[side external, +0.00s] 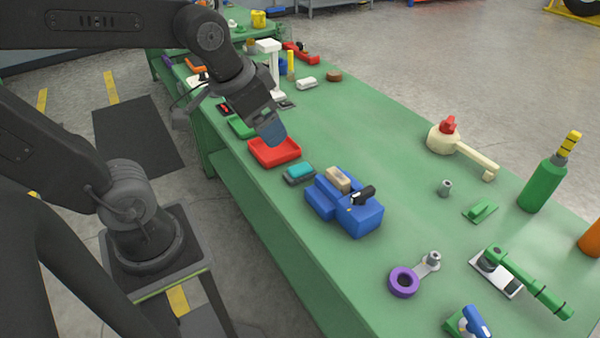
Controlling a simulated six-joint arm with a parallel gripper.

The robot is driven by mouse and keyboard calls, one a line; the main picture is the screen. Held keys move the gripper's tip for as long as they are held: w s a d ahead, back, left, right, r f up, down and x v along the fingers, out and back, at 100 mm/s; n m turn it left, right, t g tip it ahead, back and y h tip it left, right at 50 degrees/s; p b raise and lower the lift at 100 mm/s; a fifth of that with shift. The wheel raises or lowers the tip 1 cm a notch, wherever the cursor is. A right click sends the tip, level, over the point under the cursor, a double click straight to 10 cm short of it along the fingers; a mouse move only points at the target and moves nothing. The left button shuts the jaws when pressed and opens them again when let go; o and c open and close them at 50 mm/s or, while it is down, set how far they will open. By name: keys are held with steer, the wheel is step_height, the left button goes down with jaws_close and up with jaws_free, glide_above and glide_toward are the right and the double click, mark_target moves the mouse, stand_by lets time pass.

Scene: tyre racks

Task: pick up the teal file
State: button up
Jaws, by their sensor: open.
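The only teal thing I can make out is a small flat teal block (300,169) resting on a dark grey base on the green bench. I cannot tell from its shape whether it is the file. My gripper (272,134) points down above the red tray, up and to the left of the teal block and apart from it. Its blue-grey end shows, but the gap between the fingers is hard to see from this side. I see nothing held in it.
The red tray (263,157) is below my gripper, and a blue vise (358,220) stands right of the teal block.

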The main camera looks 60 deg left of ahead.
steer(key=w+a+f+g, duration=0.1)
steer(key=w+a+f, duration=0.15)
steer(key=w, duration=0.25)
steer(key=w+a+f+g, duration=0.1)
steer(key=w+a+f, duration=0.1)
steer(key=w+a, duration=0.3)
steer(key=g, duration=0.3)
glide_toward(300, 167)
steer(key=shift+m, duration=0.3)
step_height(300, 167, down, 10)
steer(key=shift+s+f, duration=0.15)
steer(key=shift+f, duration=0.1)
steer(key=shift+c, duration=0.3)
steer(key=c, duration=1)
steer(key=shift+o, duration=0.2)
steer(key=shift+r, duration=0.15)
